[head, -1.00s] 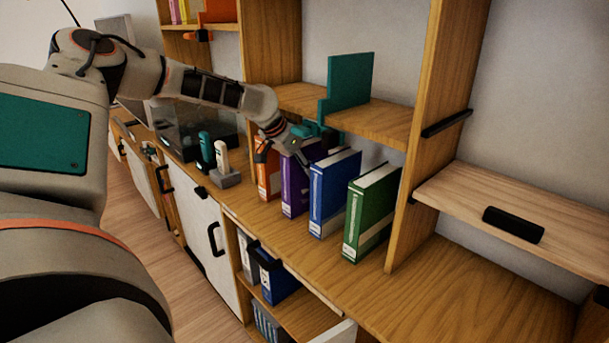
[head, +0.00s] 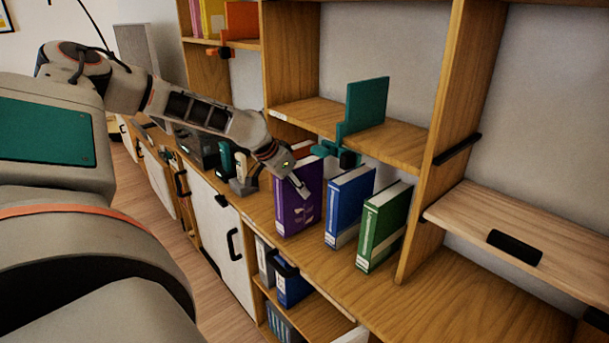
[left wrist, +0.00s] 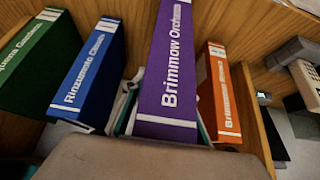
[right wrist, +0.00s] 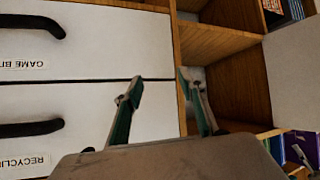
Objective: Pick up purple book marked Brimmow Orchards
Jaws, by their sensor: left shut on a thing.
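The purple book (head: 296,212) stands upright left of the blue book in the head view, jutting out in front of the row. My right gripper (right wrist: 163,88) is open and empty in the right wrist view, in front of white drawer fronts.
A blue book (head: 347,207) and a green book (head: 383,228) stand to the right. An orange book (left wrist: 222,95) is beside the purple one in the left wrist view. A teal bookend-like piece (head: 366,105) is on the shelf above. The counter (head: 460,290) is clear at right.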

